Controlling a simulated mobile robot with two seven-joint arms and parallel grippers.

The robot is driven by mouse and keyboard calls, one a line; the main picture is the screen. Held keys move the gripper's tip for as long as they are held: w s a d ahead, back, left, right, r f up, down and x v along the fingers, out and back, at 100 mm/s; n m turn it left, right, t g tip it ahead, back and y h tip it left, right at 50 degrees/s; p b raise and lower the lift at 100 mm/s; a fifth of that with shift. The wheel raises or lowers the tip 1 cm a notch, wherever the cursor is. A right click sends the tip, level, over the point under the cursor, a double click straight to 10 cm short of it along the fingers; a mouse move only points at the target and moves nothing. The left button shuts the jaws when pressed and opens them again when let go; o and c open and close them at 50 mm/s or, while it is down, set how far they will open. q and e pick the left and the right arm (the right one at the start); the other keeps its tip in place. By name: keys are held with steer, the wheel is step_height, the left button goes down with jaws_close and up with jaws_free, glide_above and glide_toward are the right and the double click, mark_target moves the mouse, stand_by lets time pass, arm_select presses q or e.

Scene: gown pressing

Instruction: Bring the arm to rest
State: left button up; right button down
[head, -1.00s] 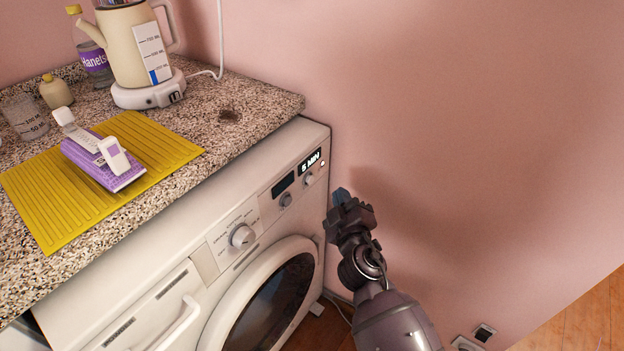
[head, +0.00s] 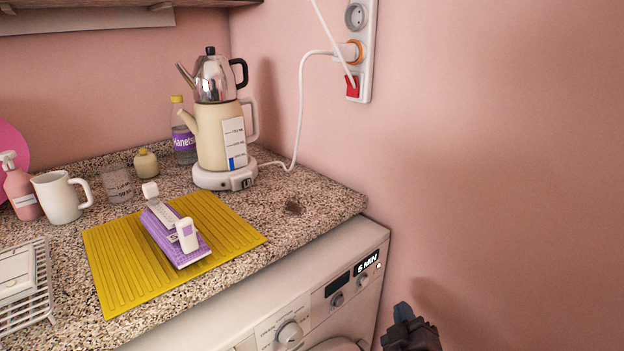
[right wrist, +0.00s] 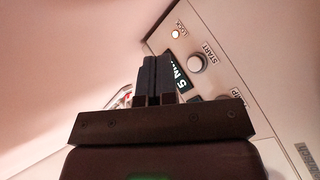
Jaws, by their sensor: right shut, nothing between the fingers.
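My right gripper (head: 403,314) shows at the lower edge of the head view, beside the front right corner of the washing machine (head: 372,240) and in front of the pink wall. In the right wrist view its two dark fingers (right wrist: 157,75) are together with nothing between them. They are close to the machine's panel, with the lit display (right wrist: 180,80) and the START button (right wrist: 197,62) beyond them. The display (head: 367,263) reads "5 MIN" in the head view. Only the gripper end of the right arm shows there. My left gripper is in neither view.
A speckled counter (head: 325,200) holds a yellow mat (head: 110,265) with a purple-and-white device (head: 170,238). Behind are a cream kettle with a metal teapot on top (head: 212,135), a bottle (head: 184,145) and a white pitcher (head: 58,200). A power strip (head: 362,35) hangs on the wall.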

arm_select(q)
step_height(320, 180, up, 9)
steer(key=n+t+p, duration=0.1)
steer(key=p, duration=1)
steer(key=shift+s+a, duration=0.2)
arm_select(e)
steer(key=s+d+f+m+g+y, duration=0.1)
steer(key=s+m+g, duration=0.1)
steer(key=s, duration=0.9)
steer(key=s+d+m+g, duration=0.2)
steer(key=s+g, duration=0.1)
steer(key=s, duration=0.9)
steer(key=s+d+f+m+g+y, duration=0.1)
steer(key=s+d+m+g, duration=0.1)
steer(key=s, duration=1)
steer(key=shift+d+f+m+y, duration=0.25)
steer(key=shift+f+m+y, duration=0.05)
steer(key=shift+f+m, duration=0.1)
